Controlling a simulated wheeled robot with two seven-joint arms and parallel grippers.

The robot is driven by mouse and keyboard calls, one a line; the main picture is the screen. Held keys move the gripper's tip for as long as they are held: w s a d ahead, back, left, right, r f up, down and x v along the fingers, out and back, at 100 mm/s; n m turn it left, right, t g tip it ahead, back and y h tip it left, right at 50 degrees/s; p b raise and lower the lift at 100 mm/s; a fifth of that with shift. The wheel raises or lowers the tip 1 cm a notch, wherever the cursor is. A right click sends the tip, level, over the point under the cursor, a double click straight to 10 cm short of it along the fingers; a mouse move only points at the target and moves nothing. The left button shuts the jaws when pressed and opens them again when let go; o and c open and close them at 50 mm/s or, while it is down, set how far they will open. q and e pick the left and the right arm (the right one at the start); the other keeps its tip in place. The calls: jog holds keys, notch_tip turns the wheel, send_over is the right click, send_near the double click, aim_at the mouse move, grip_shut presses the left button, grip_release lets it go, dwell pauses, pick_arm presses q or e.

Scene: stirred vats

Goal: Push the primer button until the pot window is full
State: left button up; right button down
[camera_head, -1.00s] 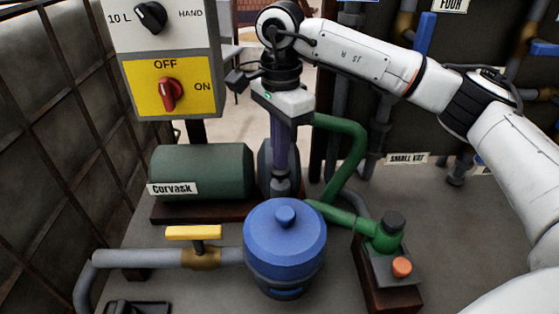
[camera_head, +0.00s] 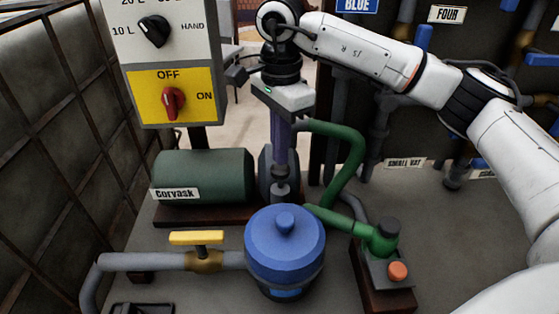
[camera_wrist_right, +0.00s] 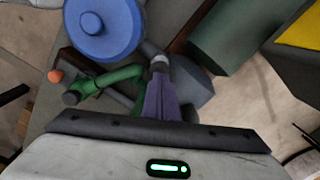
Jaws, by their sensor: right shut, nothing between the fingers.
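The blue pot (camera_head: 285,245) stands upright in the middle foreground, with a round knob on its lid. Its window (camera_head: 286,294) is a small blue patch low on the front; its level is hard to read. An orange button (camera_head: 398,271), likely the primer button, sits on a block right of the pot; it also shows in the wrist view (camera_wrist_right: 56,76). My right gripper (camera_head: 281,168) is shut and empty, pointing down behind the pot, apart from the button. The pot (camera_wrist_right: 103,28) is also in the wrist view. My left gripper is out of view.
A green cylinder (camera_head: 205,176) labelled Corvask lies behind left. A switch box (camera_head: 170,95) stands above it. A yellow-handled valve (camera_head: 197,238) sits on the pipe left of the pot. A green pipe (camera_head: 350,160) bends down behind the button block.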

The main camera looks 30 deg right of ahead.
jog(key=shift+f, duration=0.15)
dwell(0.3)
jog(key=shift+f+b, duration=1.2)
jog(key=shift+f, duration=0.6)
jog(key=shift+r+p, duration=1.5)
jog(key=shift+r, duration=0.5)
jog(key=shift+r, duration=0.1)
notch_tip(320, 180, up, 6)
jog(key=p, duration=0.4)
jog(key=shift+p, duration=0.3)
